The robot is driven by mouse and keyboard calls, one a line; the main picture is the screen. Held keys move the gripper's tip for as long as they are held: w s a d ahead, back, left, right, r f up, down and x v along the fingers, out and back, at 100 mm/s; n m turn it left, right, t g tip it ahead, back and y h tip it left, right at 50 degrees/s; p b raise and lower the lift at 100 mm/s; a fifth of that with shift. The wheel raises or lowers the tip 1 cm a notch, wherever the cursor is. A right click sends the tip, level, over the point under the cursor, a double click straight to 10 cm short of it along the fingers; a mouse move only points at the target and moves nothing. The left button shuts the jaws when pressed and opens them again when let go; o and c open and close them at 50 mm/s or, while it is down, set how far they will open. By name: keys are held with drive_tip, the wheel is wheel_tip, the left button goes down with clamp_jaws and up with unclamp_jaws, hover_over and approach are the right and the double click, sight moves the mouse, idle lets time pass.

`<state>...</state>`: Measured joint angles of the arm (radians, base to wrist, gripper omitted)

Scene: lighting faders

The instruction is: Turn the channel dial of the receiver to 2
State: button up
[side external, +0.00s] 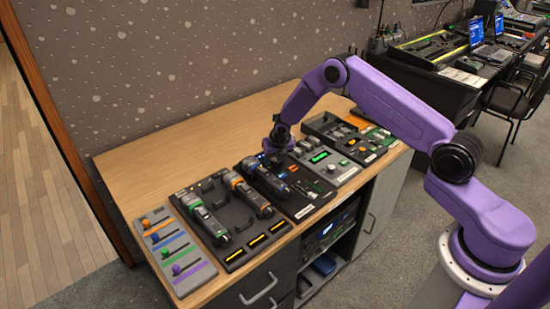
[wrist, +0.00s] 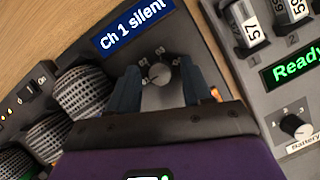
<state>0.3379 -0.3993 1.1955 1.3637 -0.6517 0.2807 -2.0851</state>
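The receiver is a dark panel with a blue display (wrist: 132,27) that reads "Ch 1 silent". Its channel dial (wrist: 160,74) is a small grey knob with pale numbers around its upper side, too small to read surely. In the wrist view my gripper (wrist: 159,66) is open, one finger on each side of the dial, with gaps between fingers and knob. In the side external view my gripper (side external: 277,143) is low at the back of the receiver (side external: 307,197) and hides the dial.
Microphones (wrist: 82,92) lie left of the dial. On the right is a grey unit with a green "Ready" display (wrist: 296,66) and a battery knob (wrist: 296,126). A fader panel (side external: 175,250) stands at the table's left end. The wooden table (side external: 190,135) is clear behind the panels.

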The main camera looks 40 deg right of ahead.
clamp_jaws()
drive_tip(key=shift+m, duration=0.4)
drive_tip(key=m+h, duration=0.1)
drive_tip(key=m, duration=0.1)
drive_tip(key=m+g, duration=0.1)
drive_tip(key=m, duration=0.1)
drive_tip(key=shift+w+a+m+h, duration=0.15)
drive_tip(key=shift+a+m+h, duration=0.05)
drive_tip(key=shift+m+h, duration=0.2)
drive_tip(key=m+g, duration=0.1)
drive_tip(key=m, duration=0.2)
drive_tip(key=m+g, duration=0.1)
drive_tip(key=m, duration=0.2)
drive_tip(key=shift+w+g+h, duration=0.1)
drive_tip(key=shift+g+h, duration=0.2)
drive_tip(key=shift+h, duration=0.1)
drive_tip(key=shift+o, duration=1)
unclamp_jaws()
